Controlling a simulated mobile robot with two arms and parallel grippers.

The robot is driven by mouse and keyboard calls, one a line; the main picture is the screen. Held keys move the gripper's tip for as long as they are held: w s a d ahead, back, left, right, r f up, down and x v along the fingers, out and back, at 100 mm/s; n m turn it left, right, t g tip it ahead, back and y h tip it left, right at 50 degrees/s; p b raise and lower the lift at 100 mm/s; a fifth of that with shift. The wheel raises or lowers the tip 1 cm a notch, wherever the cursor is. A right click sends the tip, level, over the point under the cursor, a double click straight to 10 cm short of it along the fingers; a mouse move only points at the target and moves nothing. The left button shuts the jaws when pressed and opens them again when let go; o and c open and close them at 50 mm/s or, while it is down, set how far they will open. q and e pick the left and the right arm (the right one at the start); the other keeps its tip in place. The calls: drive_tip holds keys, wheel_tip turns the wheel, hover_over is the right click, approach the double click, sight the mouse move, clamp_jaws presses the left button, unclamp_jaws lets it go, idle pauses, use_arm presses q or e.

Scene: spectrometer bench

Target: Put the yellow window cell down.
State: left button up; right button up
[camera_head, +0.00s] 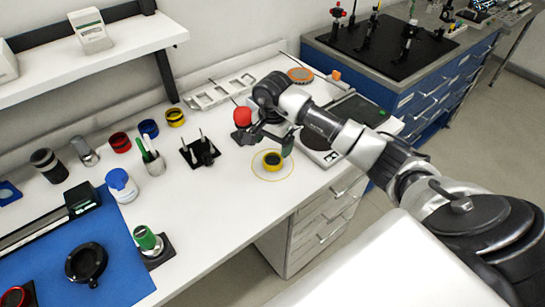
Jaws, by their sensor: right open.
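A yellow-rimmed cell with a dark centre (272,160) sits on the white bench, inside a thin yellow circle outline (259,175). My right gripper (268,137) is just above and behind it, with its fingers spread apart. The cell appears to rest on the bench, and I see no finger closed on it. A second yellow-rimmed cell (175,117) stands at the back, beside a blue one (148,129) and a red one (119,142). My left gripper is out of view.
A red-topped part (242,116) is close to my right gripper. A black block with posts (201,152) stands to the left. A dark-topped device (318,138) is just right of the cell. The bench in front of the cell is clear to its edge.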

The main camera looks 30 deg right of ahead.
sight(273, 160)
wheel_tip(273, 160, up, 6)
drive_tip(key=shift+f+b, duration=0.1)
drive_tip(key=shift+b, duration=0.5)
idle(1.6)
